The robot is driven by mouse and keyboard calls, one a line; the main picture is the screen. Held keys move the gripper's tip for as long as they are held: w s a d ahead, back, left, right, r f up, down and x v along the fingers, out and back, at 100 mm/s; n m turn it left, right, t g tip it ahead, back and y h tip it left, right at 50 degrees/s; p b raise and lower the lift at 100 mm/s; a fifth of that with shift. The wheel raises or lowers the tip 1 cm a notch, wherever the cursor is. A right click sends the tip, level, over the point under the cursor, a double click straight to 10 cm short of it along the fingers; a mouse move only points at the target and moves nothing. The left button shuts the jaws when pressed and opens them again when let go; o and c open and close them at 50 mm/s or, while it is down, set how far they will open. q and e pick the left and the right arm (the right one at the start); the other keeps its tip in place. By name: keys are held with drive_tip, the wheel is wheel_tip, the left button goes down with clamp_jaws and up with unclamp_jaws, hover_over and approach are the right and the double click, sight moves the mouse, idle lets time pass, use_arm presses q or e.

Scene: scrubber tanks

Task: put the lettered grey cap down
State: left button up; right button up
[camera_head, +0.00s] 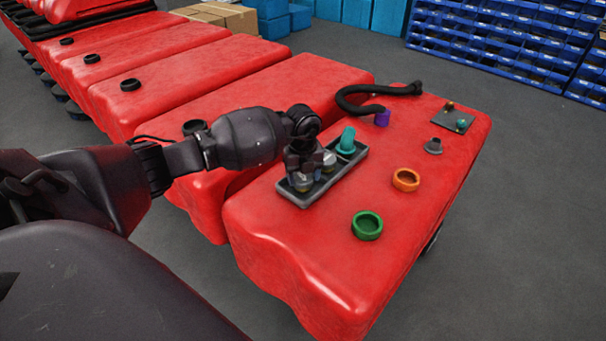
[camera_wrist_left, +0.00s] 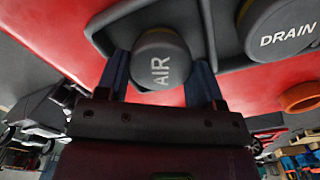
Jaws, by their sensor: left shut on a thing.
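My left gripper (camera_head: 304,178) is shut on a round grey cap lettered AIR, which shows between its two fingers (camera_wrist_left: 160,72) in the left wrist view. The AIR cap (camera_wrist_left: 162,52) is at the near end of a dark grey tray (camera_head: 346,171) on the red tank. Whether the cap touches the tray floor cannot be told. A second grey cap, lettered DRAIN (camera_wrist_left: 284,28), sits in the tray beside it. My gripper and wrist hide part of the tray in the head view. My right gripper is out of view.
An orange ring (camera_head: 406,180) and a green ring (camera_head: 367,225) lie right of the tray. A small grey piece (camera_head: 433,146), a purple piece (camera_head: 382,118), a black hose (camera_head: 375,97) and a dark plate (camera_head: 453,119) are farther back. Bare red tank top lies between them.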

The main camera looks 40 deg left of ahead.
sight(303, 177)
use_arm(q)
drive_tip(key=o, duration=1.1)
drive_tip(key=shift+f, duration=0.1)
drive_tip(key=shift+c, duration=0.2)
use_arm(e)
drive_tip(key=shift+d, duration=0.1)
use_arm(q)
wheel_tip(303, 177, up, 8)
drive_tip(key=shift+f+p, duration=0.15)
drive_tip(key=shift+p, duration=0.55)
wheel_tip(303, 177, up, 5)
drive_tip(key=shift+f+p, duration=0.2)
drive_tip(key=shift+p, duration=0.1)
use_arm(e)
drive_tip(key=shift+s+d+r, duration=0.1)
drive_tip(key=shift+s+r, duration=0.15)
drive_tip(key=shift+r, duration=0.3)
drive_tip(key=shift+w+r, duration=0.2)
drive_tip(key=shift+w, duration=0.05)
